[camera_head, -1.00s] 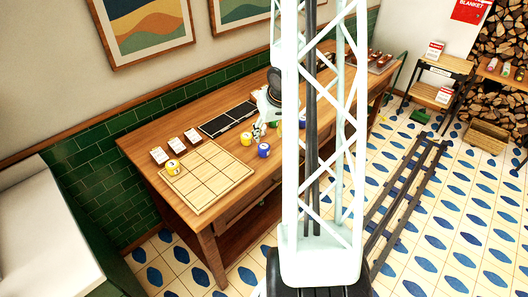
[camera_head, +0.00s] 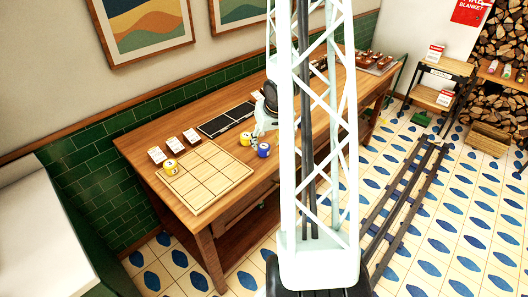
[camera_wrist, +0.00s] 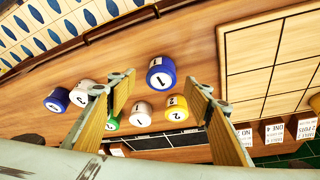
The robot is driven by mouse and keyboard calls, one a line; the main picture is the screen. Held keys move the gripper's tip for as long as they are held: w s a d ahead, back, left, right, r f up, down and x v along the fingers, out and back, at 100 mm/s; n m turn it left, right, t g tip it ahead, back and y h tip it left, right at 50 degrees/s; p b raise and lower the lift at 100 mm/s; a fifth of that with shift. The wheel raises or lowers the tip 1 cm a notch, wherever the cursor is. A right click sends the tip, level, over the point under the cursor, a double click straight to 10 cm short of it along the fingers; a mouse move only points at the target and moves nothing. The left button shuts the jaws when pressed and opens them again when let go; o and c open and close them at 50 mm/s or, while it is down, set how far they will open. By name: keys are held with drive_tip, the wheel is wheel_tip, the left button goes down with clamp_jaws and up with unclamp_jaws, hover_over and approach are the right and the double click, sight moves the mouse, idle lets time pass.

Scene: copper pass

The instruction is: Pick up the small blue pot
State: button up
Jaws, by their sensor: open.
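Two blue pots show in the wrist view. One marked 1 (camera_wrist: 161,76) stands upright on the wooden counter, between and beyond my fingertips, touching neither; another marked 2 (camera_wrist: 57,101) is at the far left. I cannot tell from size alone which is the small one. In the head view, one blue pot (camera_head: 264,150) stands near the counter's front edge, right of a yellow pot (camera_head: 246,139). My gripper (camera_wrist: 160,92) is open and empty above the counter.
White pots (camera_wrist: 142,110), a yellow pot (camera_wrist: 176,108) and a partly hidden green pot (camera_wrist: 113,122) stand close by. A gridded wooden board (camera_head: 207,177) lies left of the blue pot, with label cards (camera_head: 174,146) behind it. A dark tray (camera_head: 225,118) lies at the back.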

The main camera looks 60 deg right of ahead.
sight(264, 146)
drive_tip(key=shift+b+x, duration=0.75)
drive_tip(key=shift+x, duration=1.85)
drive_tip(key=shift+w+a, duration=0.1)
drive_tip(key=c, duration=1)
